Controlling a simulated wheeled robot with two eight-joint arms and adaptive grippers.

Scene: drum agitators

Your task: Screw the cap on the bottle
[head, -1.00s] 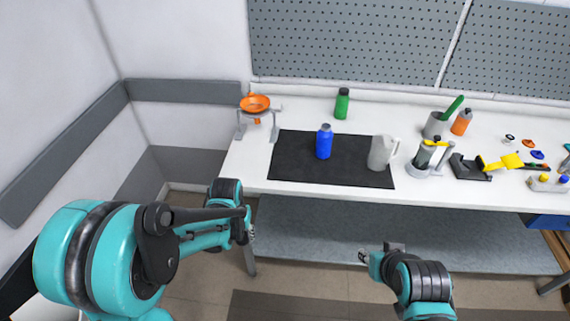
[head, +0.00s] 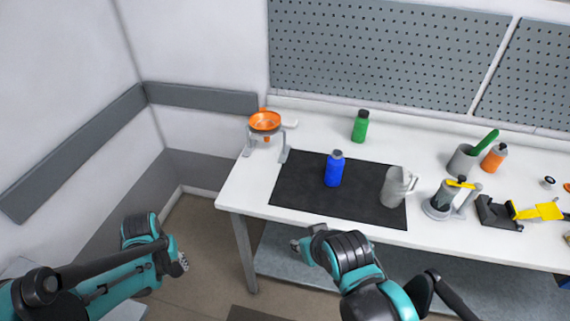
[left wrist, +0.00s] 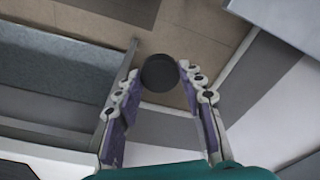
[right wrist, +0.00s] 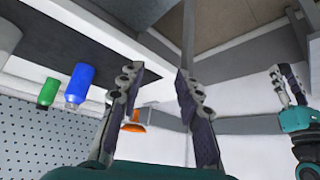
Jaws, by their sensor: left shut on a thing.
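A blue bottle (head: 333,171) stands upright on the black mat (head: 300,200). Its top is greyish; I cannot tell neck from lid there. It also shows in the right wrist view (right wrist: 80,84). My left gripper (head: 183,262) is low at left, off the table's front left corner. In the left wrist view its fingertips are shut on a round dark cap (left wrist: 160,73). The cap is not discernible in the head view. My right gripper (head: 296,245) is in front of the table's front edge, below the mat. In the right wrist view its fingers (right wrist: 157,76) stand apart, empty.
A grey jug (head: 394,188) stands at the mat's right end. A green bottle (head: 360,127) is behind the mat. An orange funnel on a stand (head: 265,122) is at left. A grey pitcher-like holder (head: 442,200) and tools crowd the right. The mat's left part is clear.

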